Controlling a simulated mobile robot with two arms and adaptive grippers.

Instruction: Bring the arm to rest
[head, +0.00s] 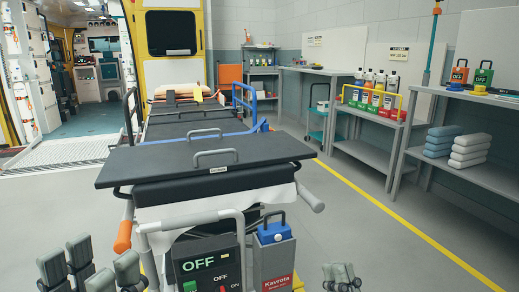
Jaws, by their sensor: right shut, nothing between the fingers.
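My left gripper (90,268) is at the lower left, in front of the stretcher's near end. Its fingers stand apart with nothing seen between them. My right gripper (341,277) is at the bottom edge, right of the stretcher. Its fingers are close together, shut and empty. Only the finger ends of both grippers show; the arms behind them are out of the frame.
A stretcher with a dark board (130,167) stands close ahead. Shelves with folded towels (470,156) line the right wall. The floor (345,225) right of the stretcher is clear.

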